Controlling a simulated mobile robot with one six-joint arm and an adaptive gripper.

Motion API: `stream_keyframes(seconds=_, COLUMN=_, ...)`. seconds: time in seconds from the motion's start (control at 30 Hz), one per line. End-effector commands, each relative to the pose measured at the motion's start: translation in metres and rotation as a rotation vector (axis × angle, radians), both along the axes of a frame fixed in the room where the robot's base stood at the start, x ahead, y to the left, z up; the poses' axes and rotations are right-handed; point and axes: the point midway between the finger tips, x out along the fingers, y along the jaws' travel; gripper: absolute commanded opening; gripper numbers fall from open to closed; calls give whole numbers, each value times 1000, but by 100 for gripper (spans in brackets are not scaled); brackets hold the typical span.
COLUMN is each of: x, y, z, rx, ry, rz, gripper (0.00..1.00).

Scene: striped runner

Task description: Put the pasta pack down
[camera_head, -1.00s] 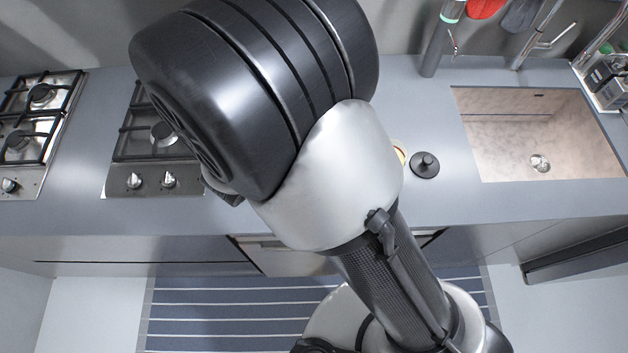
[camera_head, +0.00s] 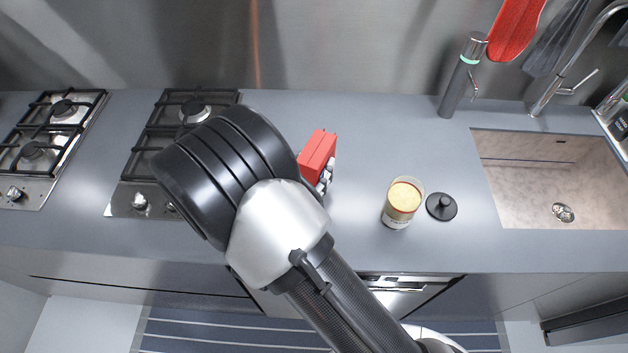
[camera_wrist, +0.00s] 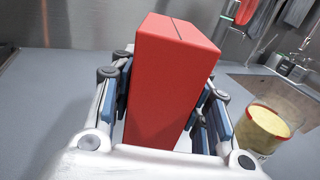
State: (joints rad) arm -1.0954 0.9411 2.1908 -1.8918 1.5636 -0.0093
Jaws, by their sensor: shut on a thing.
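The pasta pack is a red box (camera_head: 318,154); it shows just right of my arm in the head view and fills the middle of the wrist view (camera_wrist: 170,85). My gripper (camera_wrist: 168,112) is shut on it, with a finger pad on either side. In the head view my gripper (camera_head: 324,180) is mostly hidden behind my arm. The pack stands roughly upright over the grey counter (camera_head: 350,240). Its lower end is hidden, so I cannot tell whether it touches the counter.
A glass jar with yellow contents (camera_head: 402,203) stands right of the pack, beside a round black lid (camera_head: 441,207). Gas hobs (camera_head: 50,140) lie to the left, a sink (camera_head: 540,180) to the right. A dark cylinder (camera_head: 462,80) stands at the back.

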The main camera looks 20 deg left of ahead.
Motion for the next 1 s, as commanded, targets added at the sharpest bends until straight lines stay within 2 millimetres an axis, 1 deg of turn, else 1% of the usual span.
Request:
stream_keyframes(seconds=0.13, x=0, y=0, z=-13, rx=0, ry=-1, rz=0, gripper=8)
stream_keyframes(seconds=0.3, x=0, y=0, z=-40, rx=-1, ry=-2, rz=0, gripper=8)
stream_keyframes(seconds=0.33, x=0, y=0, z=-42, rx=0, ry=-2, rz=0, gripper=8)
stream_keyframes(seconds=0.6, x=0, y=0, z=-42, rx=2, ry=-3, rz=0, gripper=8)
stream_keyframes(seconds=0.73, x=0, y=0, z=-47, rx=2, ry=-2, rz=0, gripper=8)
stream_keyframes(seconds=0.77, x=0, y=0, z=-47, rx=1, ry=-1, rz=0, gripper=44)
stream_keyframes(seconds=1.0, x=0, y=0, z=-46, rx=1, ry=-1, rz=0, gripper=60)
